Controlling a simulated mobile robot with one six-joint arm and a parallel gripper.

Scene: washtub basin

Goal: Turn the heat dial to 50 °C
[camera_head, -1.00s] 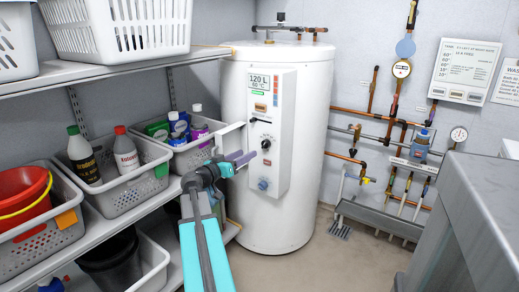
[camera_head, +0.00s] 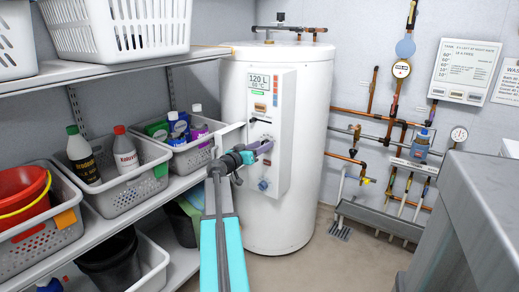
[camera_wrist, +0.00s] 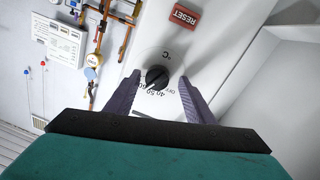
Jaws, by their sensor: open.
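The heat dial (camera_wrist: 157,77) is a round black knob on a pale scale, marked with "°C", "OFF" and numbers around 40, 50 and 60. It is on the front panel (camera_head: 286,105) of the white water heater (camera_head: 315,150). My gripper (camera_wrist: 159,80) is open, with one purple finger on each side of the dial in the wrist view. I cannot tell whether the fingers touch the knob, or exactly which number it points to. In the head view my gripper (camera_head: 262,148) is in front of the panel and largely hides the dial.
A red RESET button (camera_wrist: 185,16) is close to the dial. A blue knob (camera_head: 263,184) is low on the panel. Shelves with baskets (camera_head: 130,180) stand left of my arm. Pipes and a gauge (camera_head: 402,68) are on the wall at right. A grey metal surface (camera_head: 460,210) is at front right.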

